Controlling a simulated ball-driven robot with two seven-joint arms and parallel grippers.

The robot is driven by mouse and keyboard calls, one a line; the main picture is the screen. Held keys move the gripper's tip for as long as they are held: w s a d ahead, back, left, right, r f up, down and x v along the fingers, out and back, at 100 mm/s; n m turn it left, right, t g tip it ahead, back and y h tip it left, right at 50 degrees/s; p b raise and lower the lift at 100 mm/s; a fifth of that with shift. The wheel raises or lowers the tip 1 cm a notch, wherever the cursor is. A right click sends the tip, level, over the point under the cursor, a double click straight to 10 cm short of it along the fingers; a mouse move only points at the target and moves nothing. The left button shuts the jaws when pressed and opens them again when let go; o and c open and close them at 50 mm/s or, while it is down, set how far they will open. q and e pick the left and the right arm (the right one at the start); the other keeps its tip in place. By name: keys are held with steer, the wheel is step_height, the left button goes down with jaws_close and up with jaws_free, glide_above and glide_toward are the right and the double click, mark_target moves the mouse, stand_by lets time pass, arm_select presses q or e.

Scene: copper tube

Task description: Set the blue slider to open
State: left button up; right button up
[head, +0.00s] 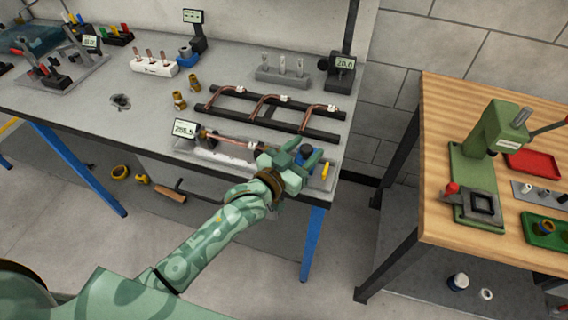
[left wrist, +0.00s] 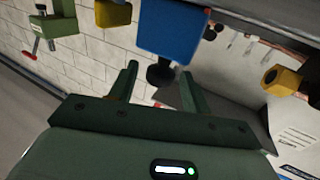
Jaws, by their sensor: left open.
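The blue slider (head: 306,151) sits at the right end of the test fixture (head: 215,155) near the bench's front edge. In the left wrist view it is a blue block (left wrist: 172,32) with a dark knob pointing toward my gripper. My left gripper (head: 303,155) is open, with its fingers on either side of the slider in the head view. In the left wrist view the gripper's fingers (left wrist: 160,84) are apart, with the dark knob between them near the tips. I cannot tell whether they touch it. A copper tube (head: 228,140) lies in the fixture. My right gripper is not in view.
A small yellow part (head: 325,170) stands just right of the slider. A black rack (head: 270,110) with copper tubes lies behind the fixture. A display (head: 185,129) stands at the fixture's left. A wooden bench (head: 440,110) with a green press is to the right.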

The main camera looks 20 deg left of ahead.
arm_select(q)
steer(key=p+v, duration=0.1)
steer(key=v, duration=1.4)
steer(key=shift+s+p, duration=0.15)
steer(key=shift+p, duration=0.2)
steer(key=s+a+f+g+y, duration=0.2)
steer(key=s+a+f+g, duration=0.15)
steer(key=f, duration=0.65)
steer(key=s+a+f+g+y, duration=0.25)
steer(key=s+f, duration=0.25)
steer(key=f, duration=0.6)
steer(key=s+a+f+g+y, duration=0.1)
steer(key=s+a+f+g, duration=0.25)
steer(key=f, duration=0.65)
steer(key=s+f+g, duration=0.2)
steer(key=s+f, duration=0.2)
steer(key=s, duration=0.3)
steer(key=s+f+g+y, duration=0.1)
steer(key=s+f, duration=0.3)
steer(key=s, duration=0.4)
steer(key=s+f+n+g+y, duration=0.1)
steer(key=s+f+g, duration=0.2)
steer(key=s, duration=0.5)
steer(key=shift+s+a+f, duration=0.15)
steer(key=shift+a+f, duration=0.1)
steer(key=shift+f, duration=0.15)
